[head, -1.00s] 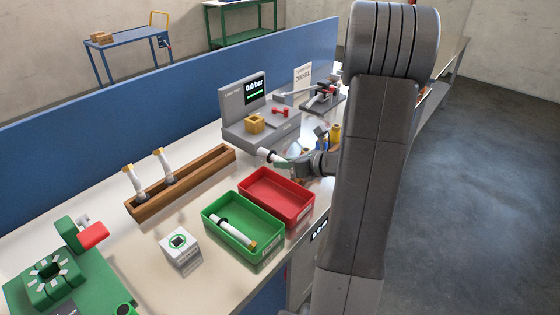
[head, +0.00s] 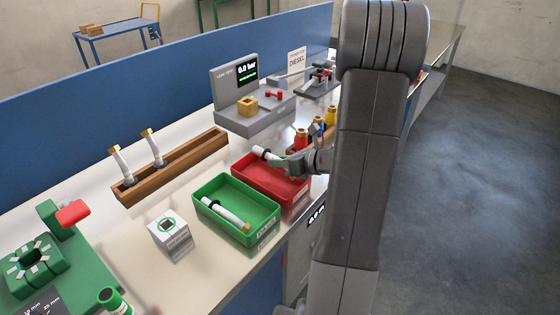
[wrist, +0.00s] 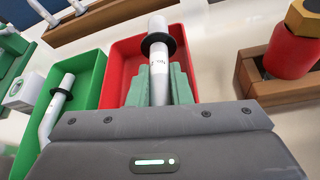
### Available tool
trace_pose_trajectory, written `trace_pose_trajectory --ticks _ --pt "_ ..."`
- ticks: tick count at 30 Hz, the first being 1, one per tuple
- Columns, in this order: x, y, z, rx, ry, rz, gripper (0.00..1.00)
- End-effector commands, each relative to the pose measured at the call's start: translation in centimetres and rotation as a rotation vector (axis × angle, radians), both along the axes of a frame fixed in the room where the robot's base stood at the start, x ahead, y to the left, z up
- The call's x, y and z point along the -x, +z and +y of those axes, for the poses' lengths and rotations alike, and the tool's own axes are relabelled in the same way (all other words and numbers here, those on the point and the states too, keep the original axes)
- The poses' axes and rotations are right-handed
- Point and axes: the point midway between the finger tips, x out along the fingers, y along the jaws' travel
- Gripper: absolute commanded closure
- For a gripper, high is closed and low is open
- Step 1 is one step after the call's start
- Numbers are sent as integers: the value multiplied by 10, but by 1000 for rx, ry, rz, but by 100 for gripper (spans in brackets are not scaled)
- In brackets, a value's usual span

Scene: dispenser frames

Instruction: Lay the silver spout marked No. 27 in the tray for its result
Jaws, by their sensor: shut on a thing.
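My gripper (head: 291,163) is shut on a silver spout (wrist: 158,62) with a black collar. In the head view the spout (head: 262,153) lies tilted above the red tray (head: 243,181), apart from its floor. In the wrist view the green jaw pads of my gripper (wrist: 159,86) are on both sides of the spout. A small mark shows below its collar, too small to read for sure. The red tray (wrist: 120,60) looks empty beneath. The green tray (head: 204,213) beside it holds another spout (head: 225,213). The trays' labels are not legible.
A wooden rack (head: 190,168) holds two upright spouts. A grey leak tester (head: 235,117) reading 0.0 bar stands behind the trays. A white box (head: 170,235) and a green fixture (head: 40,265) are at left.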

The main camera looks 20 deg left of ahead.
Motion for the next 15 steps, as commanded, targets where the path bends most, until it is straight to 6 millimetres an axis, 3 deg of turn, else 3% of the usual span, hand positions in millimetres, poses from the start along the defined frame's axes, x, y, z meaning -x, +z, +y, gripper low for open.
trace_pose_trajectory --ticks 1,4,5,15 --pt "0 0 0 0 0 0 78" --pt "0 0 0 0 0 0 58" --pt "0 0 0 0 0 0 56" --pt "1 4 -9 0 -3 -2 56"
